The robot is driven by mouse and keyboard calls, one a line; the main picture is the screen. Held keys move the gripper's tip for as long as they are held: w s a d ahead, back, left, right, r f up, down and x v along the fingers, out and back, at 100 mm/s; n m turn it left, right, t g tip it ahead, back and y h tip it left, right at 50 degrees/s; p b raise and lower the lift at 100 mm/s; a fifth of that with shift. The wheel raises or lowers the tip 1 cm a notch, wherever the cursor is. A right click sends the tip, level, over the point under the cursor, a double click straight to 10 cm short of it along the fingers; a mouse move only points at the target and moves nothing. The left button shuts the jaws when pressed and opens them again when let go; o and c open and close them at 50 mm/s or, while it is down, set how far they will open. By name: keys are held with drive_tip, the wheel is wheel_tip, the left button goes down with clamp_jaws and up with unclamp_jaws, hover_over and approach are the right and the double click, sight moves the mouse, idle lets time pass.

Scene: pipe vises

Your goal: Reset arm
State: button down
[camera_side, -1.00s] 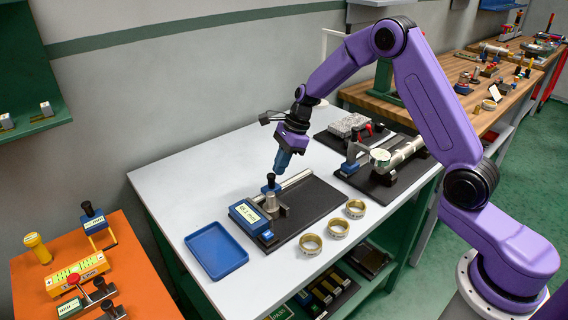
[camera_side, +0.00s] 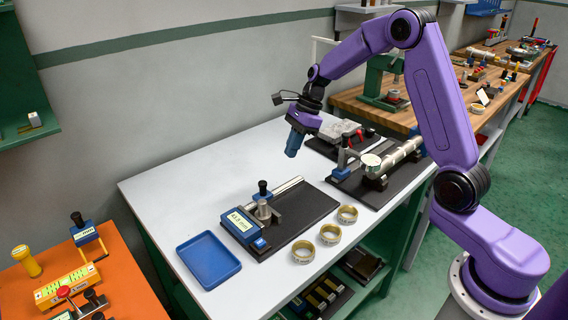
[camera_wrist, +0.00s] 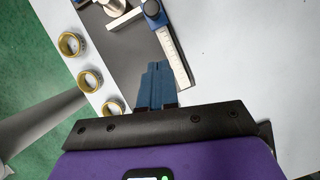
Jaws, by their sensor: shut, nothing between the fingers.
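My gripper (camera_side: 291,153) has blue fingers, shut with nothing between them. It hangs above the white table (camera_side: 190,172), tilted, clear of everything. The gauge bench (camera_side: 282,215) is a black base with a blue display box (camera_side: 241,225), a black-knobbed clamp and a silver bar. Its end also shows at the top of the wrist view.
Several brass rings (camera_side: 330,233) stand along the table's front edge. An empty blue tray (camera_side: 208,260) lies left of the bench. A second black base with a pipe vise (camera_side: 380,168) stands behind right. An orange table (camera_side: 60,265) is at left.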

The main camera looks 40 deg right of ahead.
drive_tip(key=s+a+r+n+g+h, duration=0.1)
drive_tip(key=s+a+r+n, duration=0.3)
drive_tip(key=s+n, duration=0.45)
drive_tip(key=s+a+r+n+g+h, duration=0.1)
drive_tip(key=s+a+r+n, duration=0.1)
drive_tip(key=s+a+n, duration=0.6)
drive_tip(key=s+d+f+n+h, duration=0.1)
drive_tip(key=s+d+n, duration=0.2)
drive_tip(key=s+n, duration=0.5)
drive_tip(key=s+d+n+t, duration=0.1)
drive_tip(key=s+d+n, duration=0.2)
drive_tip(key=s+n, duration=0.6)
drive_tip(key=s, duration=0.4)
drive_tip(key=shift+f+h, duration=0.35)
drive_tip(key=shift+h, duration=0.05)
